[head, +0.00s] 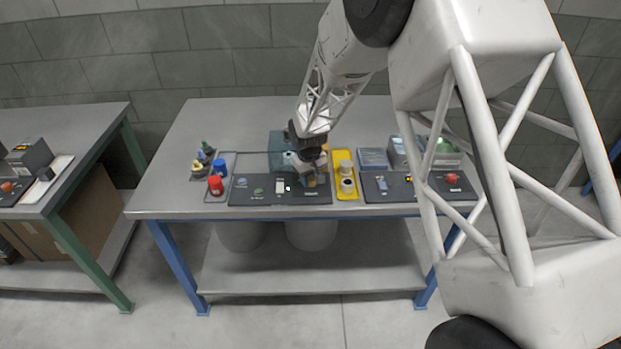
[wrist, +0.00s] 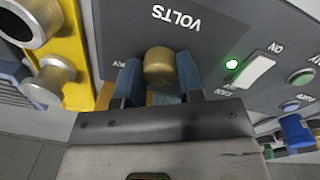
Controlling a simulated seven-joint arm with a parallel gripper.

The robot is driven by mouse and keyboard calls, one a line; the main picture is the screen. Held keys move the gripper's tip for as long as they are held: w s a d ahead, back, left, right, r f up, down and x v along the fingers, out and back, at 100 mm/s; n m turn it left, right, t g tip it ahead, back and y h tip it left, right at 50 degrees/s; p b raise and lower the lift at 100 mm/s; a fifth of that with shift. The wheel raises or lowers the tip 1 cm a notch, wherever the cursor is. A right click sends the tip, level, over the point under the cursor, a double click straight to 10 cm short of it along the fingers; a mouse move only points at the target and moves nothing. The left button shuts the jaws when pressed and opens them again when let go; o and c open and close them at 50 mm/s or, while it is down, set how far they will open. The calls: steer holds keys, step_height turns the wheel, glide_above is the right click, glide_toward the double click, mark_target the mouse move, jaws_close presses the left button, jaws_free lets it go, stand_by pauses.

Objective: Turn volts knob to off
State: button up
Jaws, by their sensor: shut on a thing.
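The volts knob (wrist: 160,66) is a round brass-coloured knob on a dark grey panel (wrist: 215,30), beside the upside-down word VOLTS in the wrist view. My gripper (wrist: 160,82) has its two blue fingertips on either side of the knob and is shut on it. Which mark the knob points to cannot be told. In the head view my gripper (head: 310,174) reaches down over the right part of the dark panel (head: 250,198) at the table's front and hides the knob.
Left of the knob's panel stand red (head: 215,185) and blue (head: 219,167) cylinders. A yellow holder (head: 343,178) stands close on its right. In the wrist view, a white switch (wrist: 253,70) sits beside a lit green light (wrist: 232,64), with a green button (wrist: 300,77) beyond.

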steer(key=o, duration=0.9)
steer(key=shift+r, duration=0.15)
steer(key=shift+a+r, duration=0.2)
steer(key=shift+r, duration=3.4)
steer(key=shift+s+r, duration=0.1)
steer(key=shift+r, duration=0.1)
